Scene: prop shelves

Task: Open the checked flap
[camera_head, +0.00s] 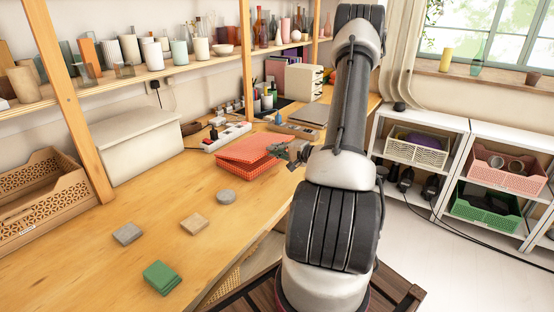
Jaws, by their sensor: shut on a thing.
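A red-orange box (246,170) with a checked, grid-like surface stands on the wooden table, left of my arm. Its checked flap (250,147) is a flat panel of the same colour over the box top. The flap looks slightly tilted, with a narrow dark gap between it and the box at the front. My gripper (286,152) is at the right edge of the flap and is shut on it. The fingertips are small in this view, and the exact contact is partly hidden. The inside of the box is hidden.
A power strip (226,137) lies behind the box. A green stack (162,278), a grey block (128,233), a tan block (195,223) and a grey disc (226,197) lie on the table in front. A wooden crate (45,215) stands left. Shelf posts rise behind.

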